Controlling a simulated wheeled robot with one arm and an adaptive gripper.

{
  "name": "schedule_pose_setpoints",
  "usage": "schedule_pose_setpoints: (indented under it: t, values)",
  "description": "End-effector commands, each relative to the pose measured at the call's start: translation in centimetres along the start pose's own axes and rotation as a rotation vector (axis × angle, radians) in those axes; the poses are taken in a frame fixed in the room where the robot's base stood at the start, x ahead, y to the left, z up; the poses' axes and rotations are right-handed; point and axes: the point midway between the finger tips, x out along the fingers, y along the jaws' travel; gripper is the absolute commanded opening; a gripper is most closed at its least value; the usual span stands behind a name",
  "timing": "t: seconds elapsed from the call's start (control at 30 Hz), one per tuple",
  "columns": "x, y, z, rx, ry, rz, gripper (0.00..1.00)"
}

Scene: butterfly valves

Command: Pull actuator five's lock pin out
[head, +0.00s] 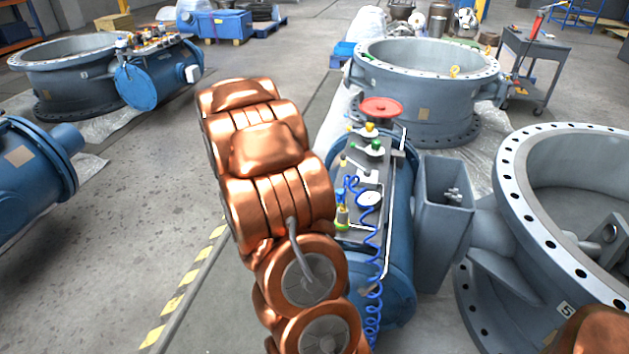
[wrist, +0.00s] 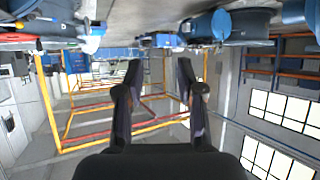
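A grey butterfly valve body (head: 515,190) stands at the right, with a "5" label on its flange. Beside it lies a blue cylindrical actuator (head: 402,285) with a control panel (head: 357,225) on top. I cannot make out the lock pin; my copper arm covers the panel's left side. My gripper (wrist: 160,75) shows in the wrist view with its two dark fingers apart and nothing between them. It cannot be seen in the head view.
A grey box-shaped bracket (head: 443,215) stands between actuator and valve. Another valve (head: 425,90) is behind, and a blue actuator (head: 30,180) is at the left. Grey floor with a yellow-striped line (head: 180,300) is open at left. The wrist view is upside down, showing orange railings (wrist: 120,140).

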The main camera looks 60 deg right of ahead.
Motion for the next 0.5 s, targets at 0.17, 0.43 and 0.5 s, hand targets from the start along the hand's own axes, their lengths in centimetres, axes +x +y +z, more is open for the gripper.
schedule_pose_setpoints:
  t: [0.17,0.43,0.5]
  values:
    - [7.1,6.8,4.3,0.025,0.14,0.139,0.38]
    - [13.5,17.4,9.5,0.025,0.345,0.361,0.38]
    - [14.3,19.6,10.7,0.019,0.386,0.409,0.38]
